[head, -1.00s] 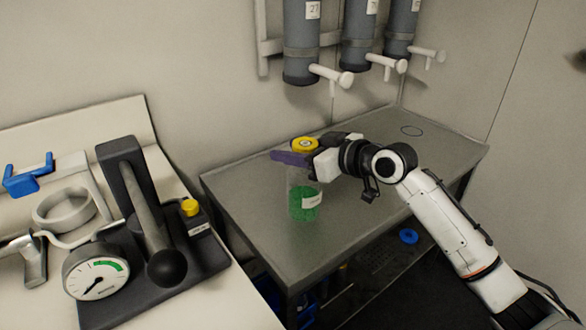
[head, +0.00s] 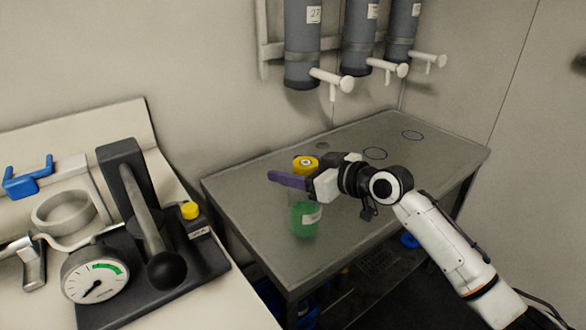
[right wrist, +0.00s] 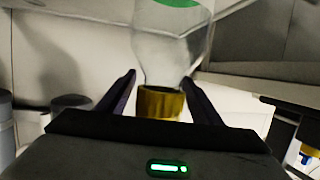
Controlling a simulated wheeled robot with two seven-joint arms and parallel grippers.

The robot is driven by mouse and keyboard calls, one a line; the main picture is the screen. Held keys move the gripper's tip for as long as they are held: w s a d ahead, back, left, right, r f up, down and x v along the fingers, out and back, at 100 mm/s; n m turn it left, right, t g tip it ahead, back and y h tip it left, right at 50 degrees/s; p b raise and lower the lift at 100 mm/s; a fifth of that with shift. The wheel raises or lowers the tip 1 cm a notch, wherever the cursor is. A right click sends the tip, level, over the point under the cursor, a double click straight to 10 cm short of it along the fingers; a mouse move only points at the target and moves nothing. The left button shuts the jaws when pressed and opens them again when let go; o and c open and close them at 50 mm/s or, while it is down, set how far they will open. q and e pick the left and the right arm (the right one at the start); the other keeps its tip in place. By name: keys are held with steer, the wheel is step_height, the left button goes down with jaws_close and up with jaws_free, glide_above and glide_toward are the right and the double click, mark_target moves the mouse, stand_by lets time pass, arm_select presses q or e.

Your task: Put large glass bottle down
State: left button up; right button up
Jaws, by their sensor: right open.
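The large glass bottle (head: 305,218) has a yellow cap, a white label and green contents low inside. It appears upright over the front left part of the grey metal table (head: 255,200); whether its base touches the tabletop is hard to tell. My right gripper (head: 290,182) is at the bottle's upper part, its purple finger crossing in front of the neck. In the right wrist view the bottle's yellow cap (right wrist: 160,102) lies between the two spread fingers (right wrist: 163,95), with a gap on each side. My left gripper is out of view.
Grey cylinders (head: 302,45) with white taps hang on the wall above. A left counter (head: 75,128) carries a gauge (head: 95,275) and a black lever device (head: 150,210). The table's right part is clear.

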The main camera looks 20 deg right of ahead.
steer(key=shift+r, duration=0.1)
steer(key=v, duration=1.2)
